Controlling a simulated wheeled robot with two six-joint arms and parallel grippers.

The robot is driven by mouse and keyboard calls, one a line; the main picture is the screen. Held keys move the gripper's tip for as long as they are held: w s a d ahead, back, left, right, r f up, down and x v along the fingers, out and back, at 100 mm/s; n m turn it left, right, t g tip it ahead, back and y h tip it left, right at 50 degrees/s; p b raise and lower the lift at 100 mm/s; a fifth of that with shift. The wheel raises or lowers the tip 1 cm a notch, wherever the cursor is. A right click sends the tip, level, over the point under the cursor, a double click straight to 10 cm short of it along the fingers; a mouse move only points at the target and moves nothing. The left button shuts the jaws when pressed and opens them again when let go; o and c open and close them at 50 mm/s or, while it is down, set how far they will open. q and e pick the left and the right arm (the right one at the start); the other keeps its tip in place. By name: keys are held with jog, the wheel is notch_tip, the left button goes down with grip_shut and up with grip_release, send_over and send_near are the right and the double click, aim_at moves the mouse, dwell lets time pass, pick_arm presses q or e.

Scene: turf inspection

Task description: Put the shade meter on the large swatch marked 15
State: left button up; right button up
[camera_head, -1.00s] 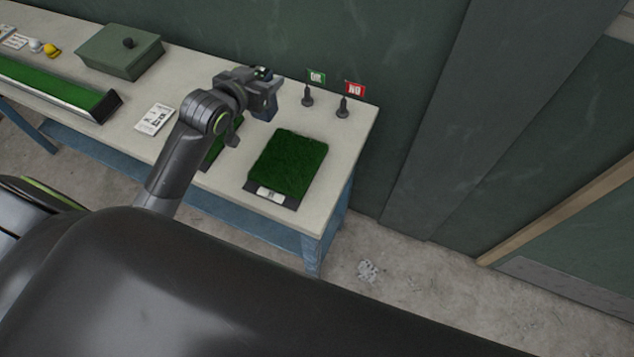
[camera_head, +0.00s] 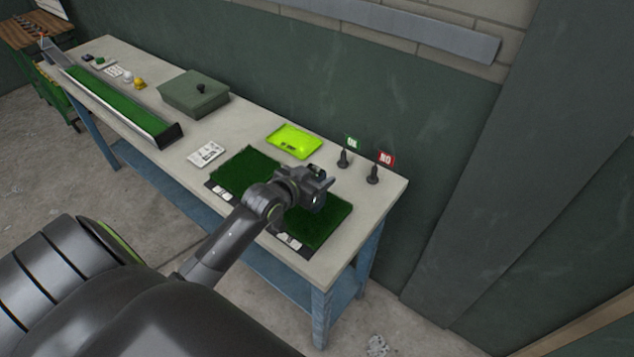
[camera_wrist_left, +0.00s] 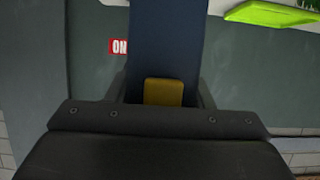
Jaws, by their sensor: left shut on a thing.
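My left gripper (camera_head: 318,190) is shut on a dark blue block-like thing, probably the shade meter, which fills the top middle of the left wrist view (camera_wrist_left: 165,35) with a tan pad below it. In the head view the gripper hides most of it. The gripper appears over the back left part of the right large turf swatch (camera_head: 328,222); its height above is hard to tell. Another large swatch (camera_head: 243,170) lies to the left, partly behind my arm. Both have white number labels at the front, too small to read. My right gripper is not in view.
A lime-green tray (camera_head: 294,141) lies behind the swatches. A green OK flag (camera_head: 344,156) and a red NO flag (camera_head: 376,170) stand at the back right. A printed card (camera_head: 206,154), a green lidded box (camera_head: 193,94) and a turf channel (camera_head: 115,100) are farther left.

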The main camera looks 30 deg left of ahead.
pick_arm(q)
jog(key=shift+f, duration=1.1)
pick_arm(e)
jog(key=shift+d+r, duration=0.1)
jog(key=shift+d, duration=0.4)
pick_arm(q)
jog(key=shift+f, duration=0.1)
jog(key=o, duration=1.1)
jog(key=shift+o, duration=0.2)
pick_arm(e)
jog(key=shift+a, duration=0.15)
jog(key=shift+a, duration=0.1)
pick_arm(q)
jog(key=shift+r, duration=0.2)
jog(key=shift+s, duration=0.35)
jog(key=v, duration=1.1)
jog(key=shift+r+b, duration=0.2)
jog(key=shift+b, duration=0.25)
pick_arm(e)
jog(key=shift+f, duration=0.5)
